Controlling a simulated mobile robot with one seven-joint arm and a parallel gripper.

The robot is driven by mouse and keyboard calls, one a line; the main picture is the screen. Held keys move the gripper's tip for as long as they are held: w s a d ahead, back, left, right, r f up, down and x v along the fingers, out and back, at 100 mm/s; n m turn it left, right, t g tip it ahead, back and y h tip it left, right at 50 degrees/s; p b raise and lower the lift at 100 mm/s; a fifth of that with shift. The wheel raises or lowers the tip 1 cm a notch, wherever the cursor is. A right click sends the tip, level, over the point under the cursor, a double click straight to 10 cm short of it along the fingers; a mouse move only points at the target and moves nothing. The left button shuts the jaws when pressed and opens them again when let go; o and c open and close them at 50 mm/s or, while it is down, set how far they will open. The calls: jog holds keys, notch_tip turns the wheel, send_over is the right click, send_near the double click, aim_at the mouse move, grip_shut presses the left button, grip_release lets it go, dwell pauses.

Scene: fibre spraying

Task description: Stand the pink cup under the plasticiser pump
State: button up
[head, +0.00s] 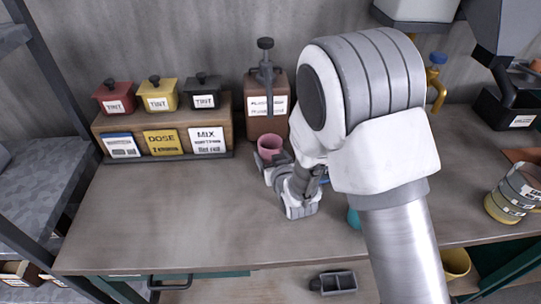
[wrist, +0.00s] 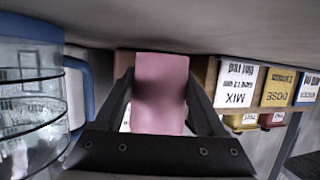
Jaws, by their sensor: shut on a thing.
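The pink cup (head: 269,146) is between the fingers of my gripper (head: 268,159), in front of the plasticiser pump. In the wrist view, which is upside down, the pink cup (wrist: 160,95) fills the space between the two dark fingers of my gripper (wrist: 160,78), which is shut on it. The plasticiser pump (head: 266,78) is a brown container with a white label, a dark grey top and a spout pointing down, at the back of the bench. Its brown body shows partly behind the cup in the wrist view. Whether the cup's base touches the bench is hidden.
A wooden rack (head: 107,128) with tint pots and cards stands left of the pump. A clear jug with a blue handle (wrist: 78,95) is close beside my gripper in the wrist view. The bench's left front (head: 165,220) is clear.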

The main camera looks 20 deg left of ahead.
jog(key=shift+f, duration=0.25)
jog(key=o, duration=0.9)
jog(key=shift+s, duration=0.1)
jog(key=o, duration=0.4)
jog(key=shift+d+f, duration=0.1)
jog(key=shift+f, duration=0.05)
jog(key=shift+r+p, duration=0.35)
jog(key=v, duration=0.5)
jog(key=r+p+v, duration=0.1)
jog(key=v, duration=0.4)
jog(key=shift+p+v, duration=0.85)
